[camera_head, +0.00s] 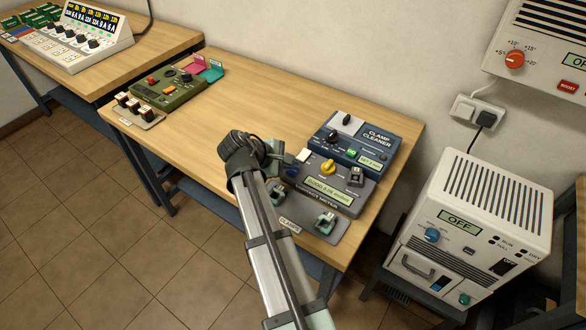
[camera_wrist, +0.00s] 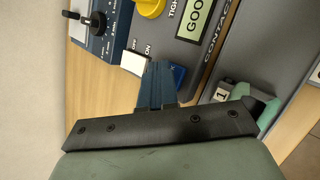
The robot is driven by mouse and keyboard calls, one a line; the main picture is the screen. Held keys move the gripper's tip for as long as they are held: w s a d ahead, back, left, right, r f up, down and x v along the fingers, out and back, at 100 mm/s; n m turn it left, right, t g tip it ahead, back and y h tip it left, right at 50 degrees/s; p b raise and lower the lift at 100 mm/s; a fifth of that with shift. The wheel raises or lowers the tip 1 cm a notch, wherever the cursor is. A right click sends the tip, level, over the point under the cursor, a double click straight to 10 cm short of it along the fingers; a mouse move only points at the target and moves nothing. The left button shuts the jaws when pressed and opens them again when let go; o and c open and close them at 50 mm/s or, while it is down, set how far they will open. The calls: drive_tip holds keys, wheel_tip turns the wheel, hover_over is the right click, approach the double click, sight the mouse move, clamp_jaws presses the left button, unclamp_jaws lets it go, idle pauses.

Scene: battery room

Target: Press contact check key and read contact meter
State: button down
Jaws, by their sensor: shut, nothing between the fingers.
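The contact meter (camera_head: 357,190) is a dark grey box on the wooden bench, with a yellow knob (camera_head: 328,167) and a lit display (camera_head: 330,191). The display starts with "GOOD"; the small figures after it are hard to read. In the wrist view the display (camera_wrist: 195,18) shows only "GOO". A white ON/OFF rocker (camera_wrist: 135,63) and a blue key (camera_wrist: 178,74) sit at the meter's corner. My gripper (camera_wrist: 157,68) is shut and empty, its tips beside the blue key and partly covering it. I cannot tell whether they touch it. My gripper also shows in the head view (camera_head: 281,158).
The blue clamp cleaner (camera_head: 377,151) stands behind the meter. A clamp plate with a green clamp (camera_head: 325,222) lies in front, and a clamp (camera_wrist: 250,103) is close to my fingers. A white charger-like unit (camera_head: 490,205) stands right. Bench space left is clear (camera_head: 235,95).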

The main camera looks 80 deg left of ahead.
sight(291, 171)
drive_tip(key=shift+r, duration=0.8)
drive_tip(key=shift+r, duration=0.15)
drive_tip(key=shift+r, duration=2.35)
